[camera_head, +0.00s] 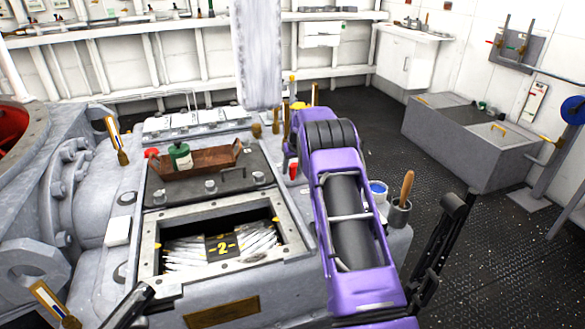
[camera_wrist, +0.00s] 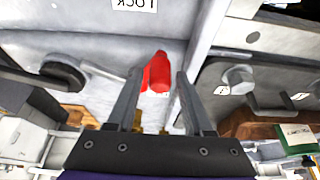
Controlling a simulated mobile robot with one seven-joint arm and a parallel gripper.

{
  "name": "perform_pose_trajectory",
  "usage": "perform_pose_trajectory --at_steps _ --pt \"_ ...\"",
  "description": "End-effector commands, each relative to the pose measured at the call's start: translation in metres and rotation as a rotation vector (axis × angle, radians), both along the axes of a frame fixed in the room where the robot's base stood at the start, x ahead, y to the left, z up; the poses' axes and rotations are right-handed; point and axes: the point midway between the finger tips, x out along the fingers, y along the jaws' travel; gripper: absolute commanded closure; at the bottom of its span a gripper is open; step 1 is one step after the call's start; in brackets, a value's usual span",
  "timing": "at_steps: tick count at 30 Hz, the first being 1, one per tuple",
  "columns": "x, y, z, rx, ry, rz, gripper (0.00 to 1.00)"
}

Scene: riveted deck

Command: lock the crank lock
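The crank lock's red handle (camera_wrist: 159,72) shows in the wrist view, near a white label reading LOCK (camera_wrist: 134,4) that appears upside down. My gripper (camera_wrist: 160,78) is open, with its two dark fingers on either side of the red handle in the picture. A gap shows between the handle and the right finger; I cannot tell whether the left finger touches it. In the head view a small red handle (camera_head: 293,170) stands just left of my purple arm. My fingertips are not clearly visible in that view.
A brown wooden tray (camera_head: 205,162) with a green-and-white bottle (camera_head: 180,155) lies on the machine top. An open hatch (camera_head: 150,252) holds white bundles. A dark cup (camera_head: 399,213) with a wooden handle stands right of my arm.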

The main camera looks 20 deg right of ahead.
Motion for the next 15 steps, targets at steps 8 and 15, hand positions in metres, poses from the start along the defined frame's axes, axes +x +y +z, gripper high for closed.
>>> perform_pose_trajectory --at_steps 8,15 --pt "-0.0001 -0.0001 0.0003 0.0 0.0 0.0 1.0" --pt "-0.0001 -0.0001 0.0003 0.0 0.0 0.0 1.0"
